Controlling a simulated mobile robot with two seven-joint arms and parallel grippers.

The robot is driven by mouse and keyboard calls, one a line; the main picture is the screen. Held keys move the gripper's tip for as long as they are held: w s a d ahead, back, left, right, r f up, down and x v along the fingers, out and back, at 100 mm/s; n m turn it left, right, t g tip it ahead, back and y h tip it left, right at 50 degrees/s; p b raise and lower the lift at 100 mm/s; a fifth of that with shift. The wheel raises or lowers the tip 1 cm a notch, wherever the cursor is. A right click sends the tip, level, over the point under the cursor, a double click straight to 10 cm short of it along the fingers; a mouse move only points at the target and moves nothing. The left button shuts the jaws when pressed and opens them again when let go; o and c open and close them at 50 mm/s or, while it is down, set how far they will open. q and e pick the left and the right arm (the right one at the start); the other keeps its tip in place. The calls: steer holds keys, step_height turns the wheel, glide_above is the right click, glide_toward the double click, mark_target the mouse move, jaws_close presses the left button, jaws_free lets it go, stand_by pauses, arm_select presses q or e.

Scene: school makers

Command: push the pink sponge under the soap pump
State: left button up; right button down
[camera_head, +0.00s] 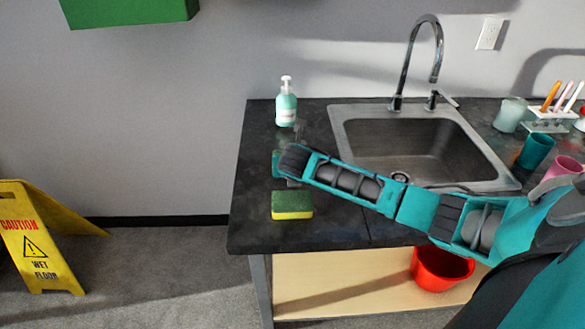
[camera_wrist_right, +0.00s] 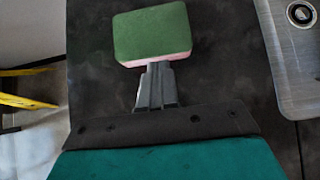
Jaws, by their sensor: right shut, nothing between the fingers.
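The pink sponge (camera_wrist_right: 152,33), with a green top and a pink side, lies on the dark counter in the right wrist view. My right gripper (camera_wrist_right: 157,68) is shut and empty. Its fingertips are at the sponge's near pink side; I cannot tell whether they touch it. In the head view I cannot make out the pink sponge, and my right arm covers part of the counter there. The soap pump (camera_head: 286,108), a pale green bottle with a white top, stands upright at the back left of the counter. My left gripper is not in view.
A yellow sponge (camera_head: 292,206) with a green top lies near the counter's front left. The sink (camera_head: 480,165) with its faucet (camera_head: 405,60) is on the right. Cups and a brush holder (camera_head: 550,118) stand beyond it. A yellow wet-floor sign (camera_head: 38,240) stands left of the counter.

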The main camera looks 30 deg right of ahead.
steer(key=shift+w+d, duration=0.2)
steer(key=shift+w, duration=0.1)
steer(key=shift+w+d, duration=0.2)
steer(key=shift+w, duration=0.15)
steer(key=w+d, duration=0.1)
steer(key=w, duration=0.1)
steer(key=w+d, duration=0.1)
steer(key=w, duration=0.1)
steer(key=w+d+b, duration=0.1)
steer(key=w, duration=0.1)
steer(key=shift+d, duration=0.3)
steer(key=w+d, duration=0.2)
steer(key=w, duration=0.1)
steer(key=shift+w, duration=0.1)
steer(key=shift+w+d, duration=0.15)
steer(key=shift+w, duration=0.05)
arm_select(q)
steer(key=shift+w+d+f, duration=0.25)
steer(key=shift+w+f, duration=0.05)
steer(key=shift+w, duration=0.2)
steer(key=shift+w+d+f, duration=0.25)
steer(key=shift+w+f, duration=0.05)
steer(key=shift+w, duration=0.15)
